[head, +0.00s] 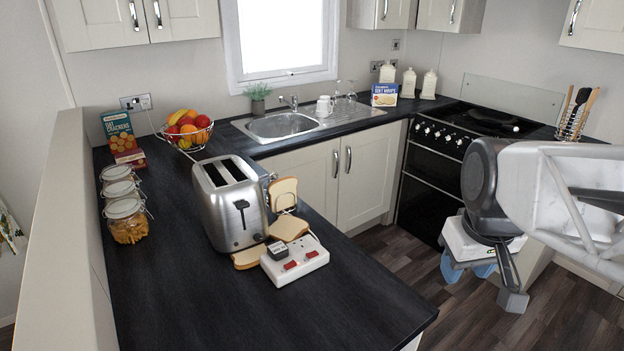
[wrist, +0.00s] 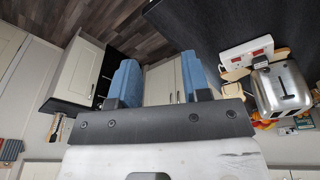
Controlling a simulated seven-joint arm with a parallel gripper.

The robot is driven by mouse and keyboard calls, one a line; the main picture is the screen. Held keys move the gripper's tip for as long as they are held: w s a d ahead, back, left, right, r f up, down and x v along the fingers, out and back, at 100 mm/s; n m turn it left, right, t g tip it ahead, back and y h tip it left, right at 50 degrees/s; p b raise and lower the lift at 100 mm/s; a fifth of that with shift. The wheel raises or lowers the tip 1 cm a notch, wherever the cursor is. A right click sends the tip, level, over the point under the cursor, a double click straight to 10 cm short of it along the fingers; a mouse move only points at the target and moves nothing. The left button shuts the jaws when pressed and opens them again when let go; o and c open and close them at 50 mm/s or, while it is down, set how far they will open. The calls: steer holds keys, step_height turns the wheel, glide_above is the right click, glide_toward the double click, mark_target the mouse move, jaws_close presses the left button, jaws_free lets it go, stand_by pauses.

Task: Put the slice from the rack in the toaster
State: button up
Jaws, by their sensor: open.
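The silver toaster (head: 236,217) stands on the dark worktop, its two top slots dark with no bread showing. It also shows at the right of the wrist view (wrist: 283,92). A bread slice (head: 284,191) stands upright just right of it. A thin metal piece beside this slice may be the rack, but I cannot make it out clearly. A second slice (head: 289,228) lies tilted below, and a third (head: 247,258) lies at the toaster's base. My gripper (head: 482,284) is open and empty over the floor, well right of the toaster. Its blue fingers (wrist: 160,78) are apart in the wrist view.
A white socket block (head: 308,262) with red switches lies in front of the slices. Glass jars (head: 127,222) line the left edge, with a fruit basket (head: 187,130) behind. The worktop (head: 330,312) is clear at the front. Sink (head: 283,125) and cooker (head: 440,150) are behind.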

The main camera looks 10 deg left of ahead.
steer(key=w+a+r+n, duration=0.1)
steer(key=w+a+n, duration=0.35)
steer(key=w, duration=0.45)
steer(key=w+a+r+n+g, duration=0.1)
steer(key=w+a+n, duration=0.2)
steer(key=w+a, duration=0.35)
steer(key=w+a+r+n, duration=0.2)
steer(key=w+a+n, duration=0.2)
steer(key=w, duration=0.7)
steer(key=w+a+f+n, duration=0.3)
steer(key=w+a, duration=0.3)
steer(key=a, duration=0.2)
steer(key=w+a+f+n+g, duration=0.1)
steer(key=w+a+f+n, duration=0.3)
steer(key=w+a, duration=0.3)
steer(key=w+a+f+n, duration=0.3)
steer(key=w+a+n, duration=0.2)
steer(key=a, duration=0.5)
steer(key=shift+w+a+f, duration=0.1)
steer(key=shift+w+f, duration=0.3)
steer(key=shift+w, duration=0.35)
steer(key=shift+f, duration=0.15)
steer(key=shift+f, duration=1.15)
steer(key=shift+f, duration=0.15)
